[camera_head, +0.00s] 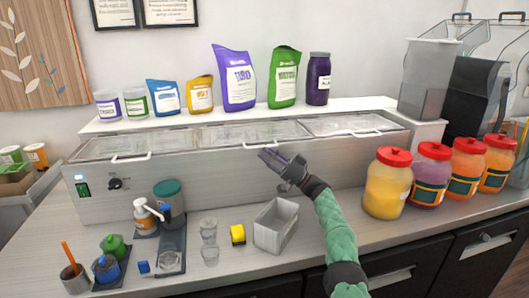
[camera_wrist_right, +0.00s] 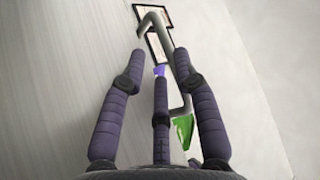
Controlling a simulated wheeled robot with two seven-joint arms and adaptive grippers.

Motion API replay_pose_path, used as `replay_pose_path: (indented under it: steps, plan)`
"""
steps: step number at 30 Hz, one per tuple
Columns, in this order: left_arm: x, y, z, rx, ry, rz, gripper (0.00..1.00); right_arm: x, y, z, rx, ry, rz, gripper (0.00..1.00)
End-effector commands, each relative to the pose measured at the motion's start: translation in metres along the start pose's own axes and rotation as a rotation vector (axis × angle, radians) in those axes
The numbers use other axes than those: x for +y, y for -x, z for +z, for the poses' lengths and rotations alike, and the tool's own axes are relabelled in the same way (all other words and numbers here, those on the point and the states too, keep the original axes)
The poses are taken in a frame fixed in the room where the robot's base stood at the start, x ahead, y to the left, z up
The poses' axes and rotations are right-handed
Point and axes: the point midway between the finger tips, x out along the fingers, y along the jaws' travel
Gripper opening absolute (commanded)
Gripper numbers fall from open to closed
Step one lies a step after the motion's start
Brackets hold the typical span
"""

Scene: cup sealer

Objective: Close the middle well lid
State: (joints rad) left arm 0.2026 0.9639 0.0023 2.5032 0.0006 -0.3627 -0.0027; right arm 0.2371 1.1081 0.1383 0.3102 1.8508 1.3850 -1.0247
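The middle well lid (camera_head: 245,132) is a clear panel between two similar lids on the long grey counter unit. It looks nearly flat in the head view; I cannot tell whether it is fully down. Its pale handle (camera_head: 263,144) is at the front edge. My right gripper (camera_head: 277,160) is just below and in front of this handle, its dark fingers pointing toward the unit. In the right wrist view its fingers (camera_wrist_right: 160,65) are spread, with a grey bent handle bar (camera_wrist_right: 185,85) beyond and between them. No grip on it shows. My left gripper is not in view.
The left lid (camera_head: 105,146) and right lid (camera_head: 345,123) flank the middle one. Pouches and jars line the shelf behind, including a green pouch (camera_head: 285,78). A metal bin (camera_head: 276,226) stands below my right gripper. Red-lidded jars (camera_head: 387,185) stand to the right of my arm.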

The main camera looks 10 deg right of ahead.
Motion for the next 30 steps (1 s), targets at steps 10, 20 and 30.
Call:
replay_pose_path:
  steps: [10,20,30]
  plan:
    - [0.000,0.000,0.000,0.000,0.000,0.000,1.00,0.000,0.049,0.000,0.002,-0.001,0.001,0.28]
    - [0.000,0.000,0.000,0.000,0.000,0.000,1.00,-0.001,0.058,0.001,0.001,-0.001,-0.001,0.28]
    - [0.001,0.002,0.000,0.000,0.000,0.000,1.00,-0.002,0.053,0.003,-0.015,-0.012,0.003,0.28]
